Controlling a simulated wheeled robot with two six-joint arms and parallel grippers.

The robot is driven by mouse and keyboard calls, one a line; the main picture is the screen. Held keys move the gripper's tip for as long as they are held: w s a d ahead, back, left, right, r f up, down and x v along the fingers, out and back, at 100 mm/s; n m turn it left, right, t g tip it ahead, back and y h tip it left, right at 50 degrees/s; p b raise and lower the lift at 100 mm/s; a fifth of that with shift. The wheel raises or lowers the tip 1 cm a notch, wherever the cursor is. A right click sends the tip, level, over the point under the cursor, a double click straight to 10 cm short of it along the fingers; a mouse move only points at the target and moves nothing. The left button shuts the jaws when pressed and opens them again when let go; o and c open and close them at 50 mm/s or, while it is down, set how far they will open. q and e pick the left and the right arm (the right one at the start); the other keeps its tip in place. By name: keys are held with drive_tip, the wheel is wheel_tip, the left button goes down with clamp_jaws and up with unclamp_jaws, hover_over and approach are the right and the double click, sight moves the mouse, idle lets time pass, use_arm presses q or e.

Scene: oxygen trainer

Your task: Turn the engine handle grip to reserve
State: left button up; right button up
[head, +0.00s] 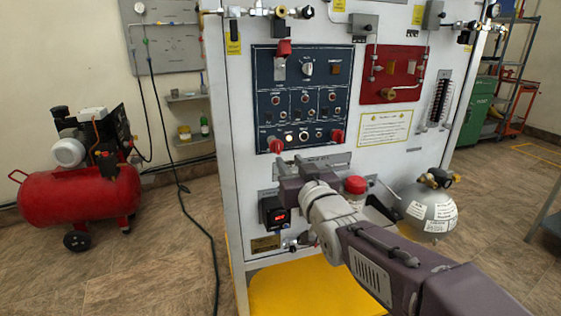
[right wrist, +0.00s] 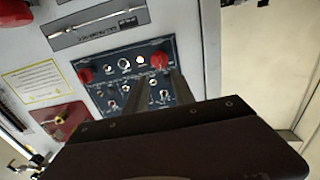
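The blue control panel (head: 303,95) on the white trainer board carries a red knob (head: 277,146) at its lower left and another red knob (head: 337,135) at its lower right. A red handle (head: 283,47) sits at its top edge. The labels are too small to tell which is the engine handle grip. My right gripper (head: 288,163) is just below the lower-left knob, with its fingers apart and nothing between them. In the right wrist view, the panel appears upside down and this knob (right wrist: 159,62) lies just beyond the fingertips. My left gripper is out of view.
A red cap (head: 355,184) and a grey gas bottle (head: 430,207) are beside my right arm. A small box with a red display (head: 275,213) is below the gripper. A red compressor (head: 80,190) stands on the floor at left.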

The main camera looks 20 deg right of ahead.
sight(279, 149)
drive_tip(key=w, duration=0.7)
drive_tip(key=shift+w+a+f+b, duration=0.15)
drive_tip(key=shift+w+b, duration=0.25)
clamp_jaws()
